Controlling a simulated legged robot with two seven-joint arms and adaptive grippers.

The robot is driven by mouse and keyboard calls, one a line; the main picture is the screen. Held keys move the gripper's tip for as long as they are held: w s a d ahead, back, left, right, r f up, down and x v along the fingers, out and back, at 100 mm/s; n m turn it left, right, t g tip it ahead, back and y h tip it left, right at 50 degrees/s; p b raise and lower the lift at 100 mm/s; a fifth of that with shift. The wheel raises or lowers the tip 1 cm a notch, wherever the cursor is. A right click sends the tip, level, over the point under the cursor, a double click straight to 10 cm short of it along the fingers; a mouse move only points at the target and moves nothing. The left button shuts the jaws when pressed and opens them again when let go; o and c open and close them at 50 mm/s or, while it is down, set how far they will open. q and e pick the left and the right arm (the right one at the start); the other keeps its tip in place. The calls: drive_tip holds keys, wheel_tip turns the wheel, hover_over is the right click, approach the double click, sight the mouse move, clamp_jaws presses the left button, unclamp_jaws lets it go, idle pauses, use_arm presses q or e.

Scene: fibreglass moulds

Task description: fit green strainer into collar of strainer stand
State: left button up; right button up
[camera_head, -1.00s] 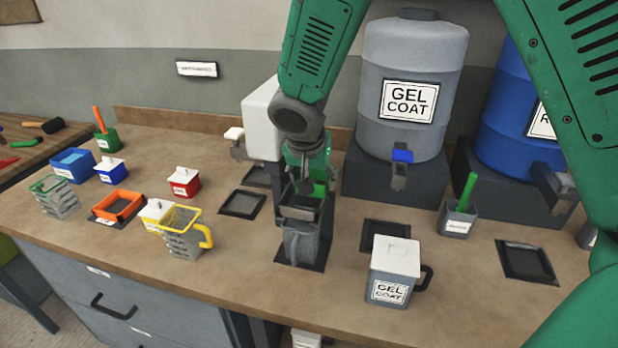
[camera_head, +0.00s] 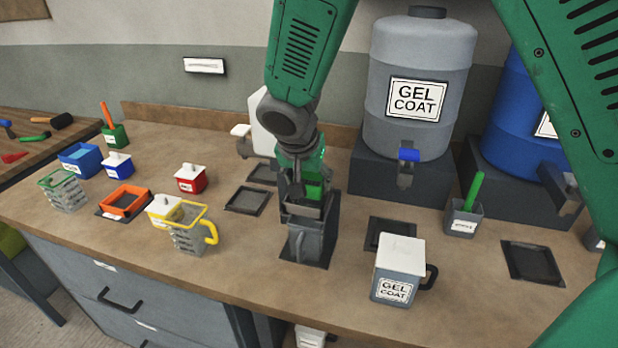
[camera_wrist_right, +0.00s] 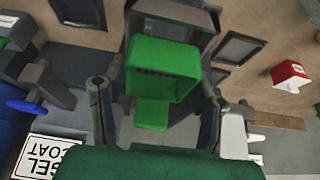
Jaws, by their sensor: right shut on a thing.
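The green strainer (camera_wrist_right: 165,70) is a square open box with a tab below it, between the fingers of my right gripper (camera_wrist_right: 158,110) in the right wrist view. My right gripper is shut on it. In the head view the green strainer (camera_head: 313,190) shows only in part behind my right gripper (camera_head: 299,188), right at the top of the grey strainer stand (camera_head: 322,230). The fingers hide much of the stand's collar (camera_head: 304,211); I cannot tell whether the strainer is seated in it. My left gripper is not in view.
A grey lidded gel coat pot (camera_head: 398,270) stands right of the stand. A green-rimmed basket (camera_head: 62,190) is farther left. The gel coat drum (camera_head: 418,90) stands behind.

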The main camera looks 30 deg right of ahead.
drive_tip(key=shift+a+r, duration=0.2)
drive_tip(key=shift+a, duration=0.55)
drive_tip(key=shift+d, duration=0.4)
drive_tip(key=shift+d+f, duration=0.15)
drive_tip(key=shift+d, duration=0.6)
drive_tip(key=shift+a, duration=0.4)
drive_tip(key=shift+a+f, duration=0.1)
drive_tip(key=shift+a, duration=0.1)
drive_tip(key=shift+d+f+b, duration=0.4)
drive_tip(key=shift+d+f, duration=0.05)
drive_tip(key=shift+f, duration=0.15)
drive_tip(key=shift+a+f, duration=0.2)
drive_tip(key=shift+f, duration=0.1)
drive_tip(key=o, duration=1.2)
drive_tip(key=shift+a, duration=0.1)
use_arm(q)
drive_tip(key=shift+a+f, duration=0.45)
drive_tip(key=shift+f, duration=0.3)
